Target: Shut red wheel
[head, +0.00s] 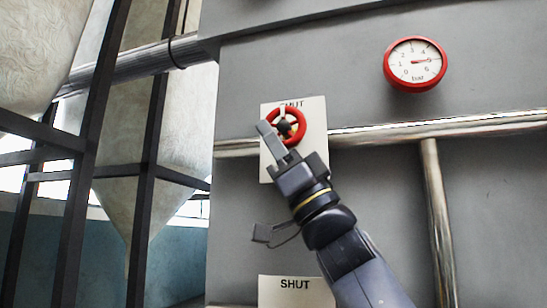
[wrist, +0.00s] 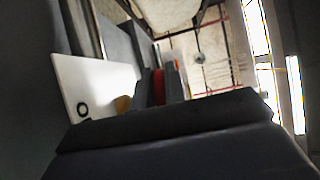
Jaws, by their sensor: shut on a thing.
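The red wheel (head: 301,129) is mounted on the grey panel in front of a white plate marked SHUT (head: 316,155). It has a dark hub and a light mark at its top, just below the word. My gripper (head: 275,133) is at the left side of the wheel, shut on its rim. In the wrist view a strip of the red wheel (wrist: 158,87) shows between the fingers of my gripper (wrist: 158,85). The white plate (wrist: 88,88) also shows there at the left. Part of the rim is hidden behind the fingers.
A red-rimmed bar gauge (head: 415,65) is at the upper right, its needle near 5. A metal pipe (head: 440,127) runs across behind the wheel, and another drops at the right. A second SHUT plate (head: 296,292) is below. Dark posts stand at the left.

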